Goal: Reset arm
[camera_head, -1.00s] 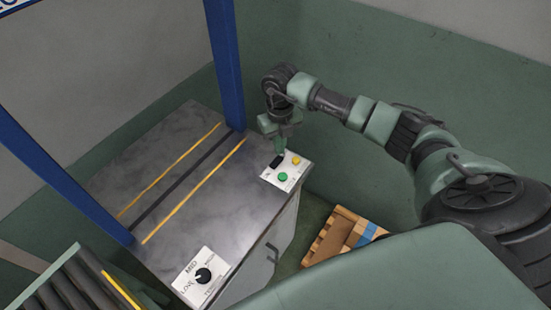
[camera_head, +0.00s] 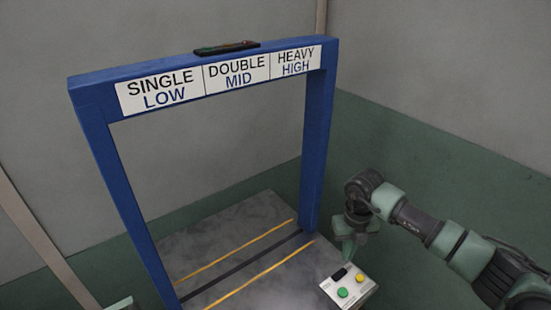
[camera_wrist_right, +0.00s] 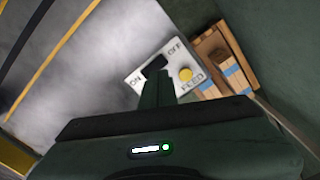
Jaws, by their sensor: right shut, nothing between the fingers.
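My right gripper (camera_head: 348,250) points down, shut and empty, just above and behind the control panel (camera_head: 366,290). The panel is white, with a black switch (camera_head: 339,273), a green button (camera_head: 342,292) and a yellow button (camera_head: 359,278). In the right wrist view the shut fingers (camera_wrist_right: 156,88) reach over the panel (camera_wrist_right: 136,80), by the black switch (camera_wrist_right: 155,66) and yellow button (camera_wrist_right: 185,74). The fingers hide the green button there. Whether they touch the panel cannot be told.
A blue frame (camera_head: 312,150) stands over the grey table (camera_head: 225,240), its signs reading SINGLE LOW, DOUBLE MID, HEAVY HIGH. A lamp bar (camera_head: 226,48) tops it. In the right wrist view a wooden crate (camera_wrist_right: 212,42) stands beside the table. Green wall lies behind my right arm.

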